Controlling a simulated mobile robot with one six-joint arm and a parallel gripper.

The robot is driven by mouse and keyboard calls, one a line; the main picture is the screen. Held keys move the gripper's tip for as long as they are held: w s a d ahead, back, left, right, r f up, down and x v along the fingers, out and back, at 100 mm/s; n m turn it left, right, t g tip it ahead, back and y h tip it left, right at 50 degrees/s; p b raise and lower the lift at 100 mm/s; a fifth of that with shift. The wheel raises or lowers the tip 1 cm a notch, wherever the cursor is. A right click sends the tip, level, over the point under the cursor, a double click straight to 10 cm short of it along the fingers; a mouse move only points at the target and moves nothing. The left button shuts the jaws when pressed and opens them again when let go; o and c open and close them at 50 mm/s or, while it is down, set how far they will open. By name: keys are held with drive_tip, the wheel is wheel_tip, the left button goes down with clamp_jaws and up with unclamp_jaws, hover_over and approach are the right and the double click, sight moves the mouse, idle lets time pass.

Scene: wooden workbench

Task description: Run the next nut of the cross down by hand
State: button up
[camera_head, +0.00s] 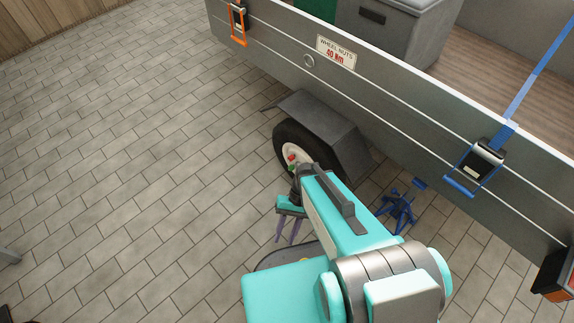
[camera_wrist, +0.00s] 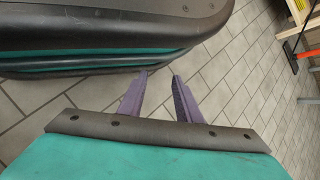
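The trailer wheel (camera_head: 281,141) has a dark tyre and a pale rim, under the grey mudguard. A small red and green detail (camera_head: 291,159) shows near the hub. My arm covers part of the wheel, and single nuts cannot be made out. My gripper (camera_head: 285,240) hangs low in front of the wheel, its purple fingers apart and pointing toward the floor. In the wrist view my gripper (camera_wrist: 159,77) is open, with only paved floor between the fingertips. No nut shows in the wrist view.
The grey trailer side (camera_head: 400,100) carries a plate (camera_head: 336,52) reading "WHEEL NUTS 40 Nm". A blue stand (camera_head: 398,207) is on the floor right of my arm. An orange-handled strap (camera_head: 238,25) and a blue strap (camera_head: 476,165) hang on the side.

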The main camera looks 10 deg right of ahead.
drive_tip(key=s+d+r+n+h+p, duration=0.1)
drive_tip(key=d+r+p, duration=0.3)
drive_tip(key=r+p, duration=1.2)
drive_tip(key=s+d+r+n+h+p, duration=0.1)
drive_tip(key=d+r+h+p, duration=0.3)
drive_tip(key=r+p, duration=1.3)
drive_tip(key=shift+s+d+r+p, duration=0.25)
drive_tip(key=shift+s+p, duration=0.25)
drive_tip(key=shift+p, duration=2.45)
